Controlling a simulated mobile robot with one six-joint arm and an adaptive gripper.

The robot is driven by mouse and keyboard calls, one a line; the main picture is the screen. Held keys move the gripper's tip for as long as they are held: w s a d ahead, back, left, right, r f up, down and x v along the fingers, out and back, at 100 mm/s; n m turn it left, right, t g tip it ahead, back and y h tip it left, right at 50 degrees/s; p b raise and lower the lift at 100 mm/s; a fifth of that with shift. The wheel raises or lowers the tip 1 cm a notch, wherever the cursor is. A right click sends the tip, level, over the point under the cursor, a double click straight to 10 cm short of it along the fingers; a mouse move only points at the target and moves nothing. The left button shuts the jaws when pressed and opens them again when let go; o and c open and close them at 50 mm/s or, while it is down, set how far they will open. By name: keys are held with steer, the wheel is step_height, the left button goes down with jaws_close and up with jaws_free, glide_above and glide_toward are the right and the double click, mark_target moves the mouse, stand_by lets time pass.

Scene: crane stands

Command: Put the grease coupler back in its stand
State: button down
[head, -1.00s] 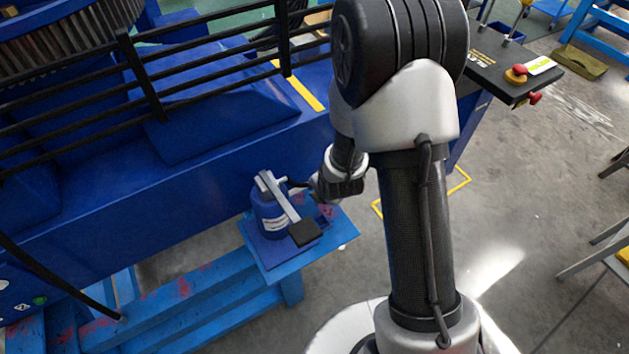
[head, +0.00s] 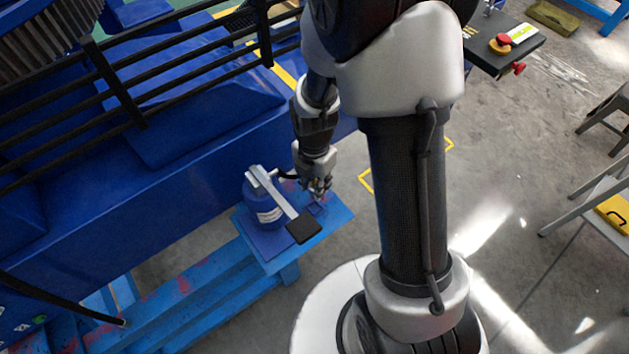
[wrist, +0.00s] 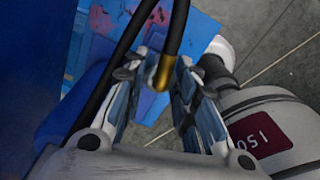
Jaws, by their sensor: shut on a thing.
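My gripper (head: 319,188) is at the right end of a blue platform, just right of a blue grease pump (head: 263,205) with a grey lever and black handle pad. In the wrist view its fingers (wrist: 163,88) are closed around the grease coupler, a brass-coloured end (wrist: 165,73) on a black hose. The hose curves up from the coupler. The coupler is too small to make out in the head view. A small blue bracket (head: 317,209), which looks like the stand, sits on the platform close below the gripper. Whether coupler and stand touch, I cannot tell.
The blue platform (head: 335,212) has red stains and joins a long blue beam. A blue machine body with black rails (head: 130,95) stands behind and left. A control box with a red button (head: 500,43) is at upper right.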

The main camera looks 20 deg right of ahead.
mark_target(314, 183)
steer(key=shift+f+b, duration=2.25)
steer(key=shift+f, duration=0.6)
steer(key=shift+f, duration=0.15)
steer(key=shift+f+b, duration=1.05)
steer(key=shift+f, duration=0.15)
steer(key=c, duration=1.2)
jaws_free()
steer(key=shift+r, duration=0.1)
steer(key=shift+r+p, duration=2.15)
steer(key=shift+r, duration=0.4)
steer(key=shift+w, duration=0.1)
